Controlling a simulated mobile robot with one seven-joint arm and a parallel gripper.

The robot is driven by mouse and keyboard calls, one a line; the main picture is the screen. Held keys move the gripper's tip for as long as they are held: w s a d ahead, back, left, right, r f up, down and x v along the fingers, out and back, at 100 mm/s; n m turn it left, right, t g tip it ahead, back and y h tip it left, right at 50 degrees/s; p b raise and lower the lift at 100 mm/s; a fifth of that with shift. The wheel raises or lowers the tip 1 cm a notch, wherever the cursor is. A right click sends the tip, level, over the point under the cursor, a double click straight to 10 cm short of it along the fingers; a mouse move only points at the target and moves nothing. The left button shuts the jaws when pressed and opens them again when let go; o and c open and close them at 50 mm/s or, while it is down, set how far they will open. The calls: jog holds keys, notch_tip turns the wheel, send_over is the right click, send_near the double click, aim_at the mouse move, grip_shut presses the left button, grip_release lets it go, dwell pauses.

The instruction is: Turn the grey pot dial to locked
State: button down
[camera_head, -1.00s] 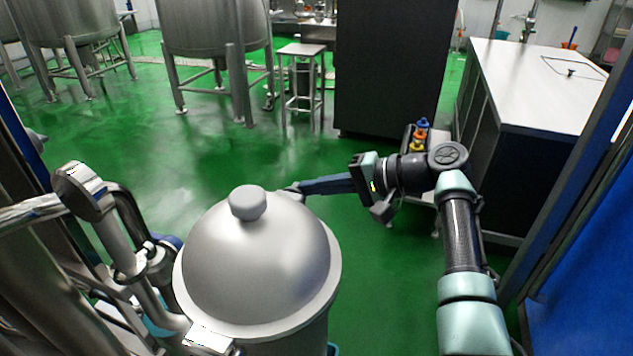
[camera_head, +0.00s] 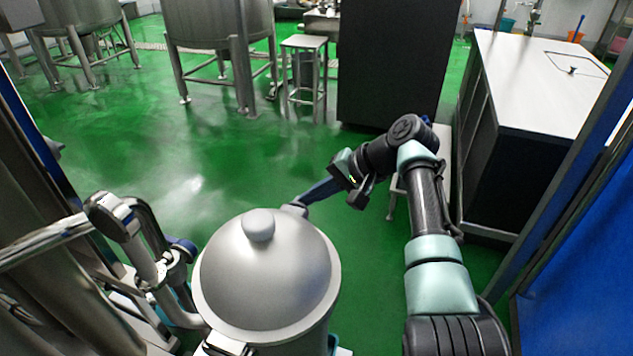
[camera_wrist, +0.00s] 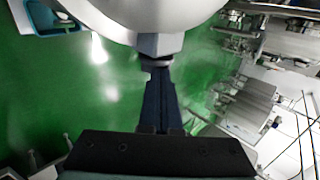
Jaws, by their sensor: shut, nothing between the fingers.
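The grey pot (camera_head: 265,290) with its domed lid stands at the bottom middle of the head view. A round knob (camera_head: 258,225) tops the lid. A small grey fitting (camera_head: 294,209) sticks out at the pot's far rim and shows larger in the wrist view (camera_wrist: 160,43). It may be the dial, but no lock marking is readable. My gripper (camera_head: 303,203) is shut, its dark blue fingers pointing at this fitting. In the wrist view the fingertips (camera_wrist: 157,68) are right at the fitting's lower end; I cannot tell whether they touch it.
Metal pipes (camera_head: 135,245) crowd the left of the pot. A blue panel (camera_head: 580,240) stands at the right. A white-topped counter (camera_head: 540,85) and a dark cabinet (camera_head: 395,60) stand farther back. Green floor (camera_head: 160,150) lies open beyond the pot.

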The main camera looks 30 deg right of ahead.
jog(key=g+h+p, duration=0.1)
jog(key=w+a+r+g+h, duration=0.1)
jog(key=shift+w+g+p, duration=0.1)
jog(key=shift+g+p, duration=0.3)
jog(key=shift+f, duration=0.15)
jog(key=shift+w+a, duration=0.2)
jog(key=shift+w, duration=0.1)
jog(key=shift+w+b, duration=0.1)
jog(key=shift+b, duration=0.2)
jog(key=shift+w+a, duration=0.2)
jog(key=shift+w+a+f+b, duration=0.15)
jog(key=shift+w+a+b, duration=0.35)
jog(key=shift+w+b, duration=0.35)
jog(key=shift+s, duration=0.1)
